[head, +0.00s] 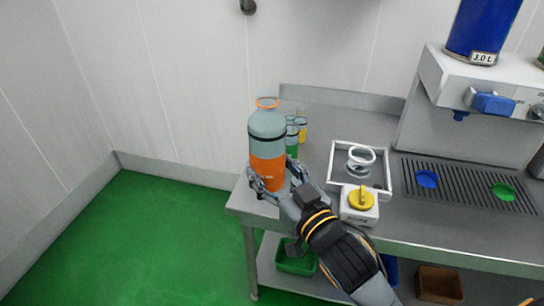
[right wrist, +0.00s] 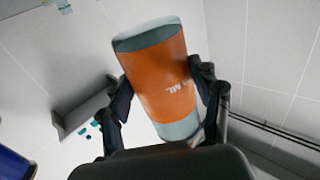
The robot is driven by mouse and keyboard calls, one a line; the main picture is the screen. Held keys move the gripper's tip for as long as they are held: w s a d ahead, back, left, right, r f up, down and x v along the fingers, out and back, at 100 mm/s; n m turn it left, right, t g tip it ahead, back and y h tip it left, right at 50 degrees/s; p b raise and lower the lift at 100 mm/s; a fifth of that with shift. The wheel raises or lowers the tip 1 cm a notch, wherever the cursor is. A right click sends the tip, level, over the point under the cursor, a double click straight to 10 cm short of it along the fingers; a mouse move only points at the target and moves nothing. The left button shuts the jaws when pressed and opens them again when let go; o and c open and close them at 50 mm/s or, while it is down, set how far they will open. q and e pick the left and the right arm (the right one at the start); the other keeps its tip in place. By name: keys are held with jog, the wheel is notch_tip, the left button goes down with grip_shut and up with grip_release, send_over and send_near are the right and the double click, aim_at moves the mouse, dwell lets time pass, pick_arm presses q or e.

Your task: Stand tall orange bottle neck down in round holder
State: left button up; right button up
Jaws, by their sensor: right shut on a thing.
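The tall bottle (head: 267,150) has an orange lower body, a grey-teal shoulder and an orange ring at its mouth. It is upright, neck up, at the left end of the counter. My right gripper (head: 281,176) is shut around its orange lower part. I cannot tell whether its base touches the counter. In the right wrist view the bottle (right wrist: 165,80) sits between both fingers of the gripper (right wrist: 168,100), tilted in the picture. The round holder (head: 361,156), a pale ring stand, is empty inside a square white frame, right of the bottle. My left gripper is not in view.
Small green and yellow bottles (head: 292,138) stand just behind the bottle. A white box with a yellow knob (head: 361,199) sits in front of the holder. A dispenser with a drip grate (head: 465,185) is at right. A green bin (head: 295,258) is below.

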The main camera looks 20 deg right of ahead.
jog(key=s+a+r+p, duration=0.2)
jog(key=s+p, duration=0.4)
jog(key=s, duration=0.1)
jog(key=shift+s+r+p, duration=0.15)
jog(key=shift+s+p, duration=0.05)
jog(key=shift+p, duration=0.2)
jog(key=shift+a, duration=0.1)
jog(key=shift+n+p, duration=2.25)
jog(key=shift+n, duration=3.75)
